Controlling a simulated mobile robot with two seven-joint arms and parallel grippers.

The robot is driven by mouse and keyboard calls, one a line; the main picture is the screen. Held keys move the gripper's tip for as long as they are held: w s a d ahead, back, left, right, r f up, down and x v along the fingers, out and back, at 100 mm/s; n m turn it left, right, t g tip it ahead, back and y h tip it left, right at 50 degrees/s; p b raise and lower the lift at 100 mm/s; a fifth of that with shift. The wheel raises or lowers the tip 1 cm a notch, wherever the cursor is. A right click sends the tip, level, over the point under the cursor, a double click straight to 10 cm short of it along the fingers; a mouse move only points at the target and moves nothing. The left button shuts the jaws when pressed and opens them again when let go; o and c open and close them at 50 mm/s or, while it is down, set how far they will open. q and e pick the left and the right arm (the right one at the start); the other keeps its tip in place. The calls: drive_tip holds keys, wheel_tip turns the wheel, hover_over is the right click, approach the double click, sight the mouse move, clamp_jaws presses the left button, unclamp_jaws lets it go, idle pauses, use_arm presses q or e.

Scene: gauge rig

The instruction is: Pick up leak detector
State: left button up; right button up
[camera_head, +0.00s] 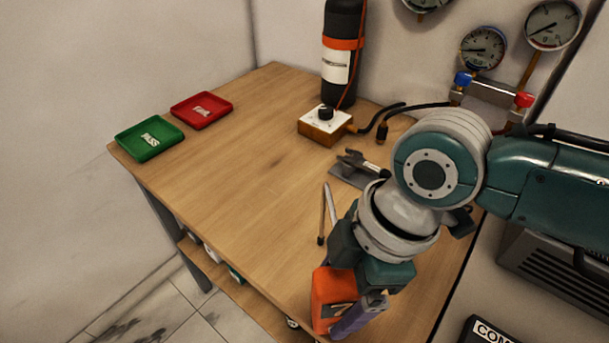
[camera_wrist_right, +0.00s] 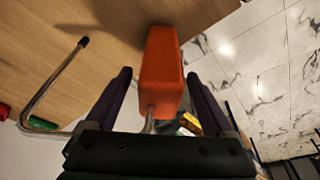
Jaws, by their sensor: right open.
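The leak detector (camera_head: 326,303) is an orange box-shaped body at the table's front edge in the head view. In the right wrist view its orange body (camera_wrist_right: 161,75) lies between my fingers. A thin bent metal probe with a dark tip (camera_wrist_right: 52,88) shows to the left there and seems to belong to it. My right gripper (camera_head: 347,308) points down at the detector, with a purple finger along its near side. Its jaws (camera_wrist_right: 158,78) are open around the body, with gaps showing at the sides. The far finger is hidden in the head view. My left gripper is out of view.
A green PASS tray (camera_head: 168,150) and a red tray (camera_head: 224,104) sit at the table's left. A small box with a black knob (camera_head: 311,133), a black cylinder (camera_head: 342,92) and a grey stand (camera_head: 349,180) are farther back. The table's left middle (camera_head: 235,190) is clear.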

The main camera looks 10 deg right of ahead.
clamp_jaws()
idle(0.6)
